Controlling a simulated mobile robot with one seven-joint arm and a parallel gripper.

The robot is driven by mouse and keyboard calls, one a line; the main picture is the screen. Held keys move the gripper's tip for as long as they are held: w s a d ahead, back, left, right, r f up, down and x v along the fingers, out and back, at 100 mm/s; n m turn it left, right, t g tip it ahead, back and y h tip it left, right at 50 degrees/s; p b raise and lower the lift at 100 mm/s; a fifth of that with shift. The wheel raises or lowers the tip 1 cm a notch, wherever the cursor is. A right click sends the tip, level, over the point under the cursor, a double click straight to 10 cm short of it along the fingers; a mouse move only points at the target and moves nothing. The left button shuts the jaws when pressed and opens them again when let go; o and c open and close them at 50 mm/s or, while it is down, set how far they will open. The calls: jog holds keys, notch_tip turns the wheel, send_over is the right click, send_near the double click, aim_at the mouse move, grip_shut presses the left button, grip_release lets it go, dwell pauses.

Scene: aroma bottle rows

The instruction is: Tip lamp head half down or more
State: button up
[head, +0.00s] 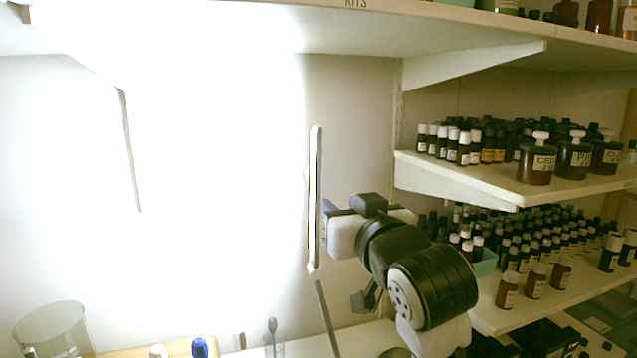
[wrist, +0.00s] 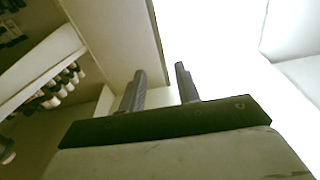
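The lamp head (head: 315,200) looks like a thin pale panel, seen almost edge-on and standing upright near the middle of the head view. A thin stem (head: 328,318) runs below it, and strong white glare fills the wall to its left. My gripper (head: 331,222) is just right of the panel's lower half; I cannot tell if it touches. In the wrist view my gripper (wrist: 161,84) has two dark fingers standing apart. A beige surface with a straight edge lies behind them; I cannot tell for sure whether it is the lamp head.
Shelves at the right hold rows of small bottles (head: 540,240) and several larger labelled jars (head: 575,158). An upper shelf (head: 360,30) runs above. A glass beaker (head: 52,330) and a blue-capped item (head: 199,347) stand at the lower left.

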aim_at(318, 183)
jog(key=p+x, duration=0.4)
jog(key=x, duration=0.9)
jog(key=shift+w+r+p, duration=0.15)
jog(key=shift+p, duration=0.2)
grip_shut()
